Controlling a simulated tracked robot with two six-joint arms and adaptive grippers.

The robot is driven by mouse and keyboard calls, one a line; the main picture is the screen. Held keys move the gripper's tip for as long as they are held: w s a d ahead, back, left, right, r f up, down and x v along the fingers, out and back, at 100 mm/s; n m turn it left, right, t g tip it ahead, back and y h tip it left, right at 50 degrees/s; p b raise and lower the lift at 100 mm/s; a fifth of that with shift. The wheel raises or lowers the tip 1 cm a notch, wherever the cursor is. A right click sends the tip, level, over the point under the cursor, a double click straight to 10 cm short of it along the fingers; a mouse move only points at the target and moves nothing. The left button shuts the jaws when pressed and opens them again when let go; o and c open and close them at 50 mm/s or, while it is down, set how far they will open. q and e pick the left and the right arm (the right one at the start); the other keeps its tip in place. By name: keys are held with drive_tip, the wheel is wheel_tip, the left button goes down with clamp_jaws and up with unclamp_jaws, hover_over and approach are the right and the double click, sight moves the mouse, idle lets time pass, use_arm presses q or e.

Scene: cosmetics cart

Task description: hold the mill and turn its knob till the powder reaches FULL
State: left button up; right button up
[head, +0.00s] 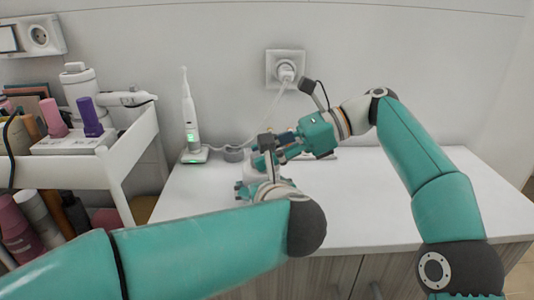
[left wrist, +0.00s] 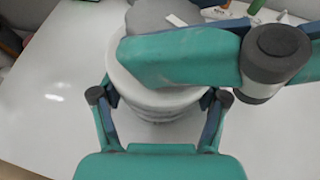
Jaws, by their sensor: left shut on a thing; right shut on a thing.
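The mill is a white round body (left wrist: 155,88) with a grey top part (left wrist: 150,16) in the left wrist view. My left gripper (left wrist: 163,102) is shut around its white body, one finger on each side. In the head view the mill is mostly hidden behind my arms, and my left gripper (head: 264,184) is low at the middle of the table. My right gripper (head: 283,150) is shut at the mill's top, and its teal link crosses over the mill in the left wrist view. The knob in its grip is hidden. No powder level or FULL mark shows.
A white table (head: 370,195) bears an electric toothbrush on a charger (head: 190,125) and a small grey round thing (head: 233,154). A cable runs to a wall socket (head: 286,69). A white cart (head: 75,172) with bottles stands at left. The table's right side is clear.

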idle(0.3)
drive_tip(key=o, duration=1.2)
drive_tip(key=shift+c, duration=0.2)
drive_tip(key=shift+s+r+m+t, duration=0.1)
drive_tip(key=shift+m+t, duration=0.5)
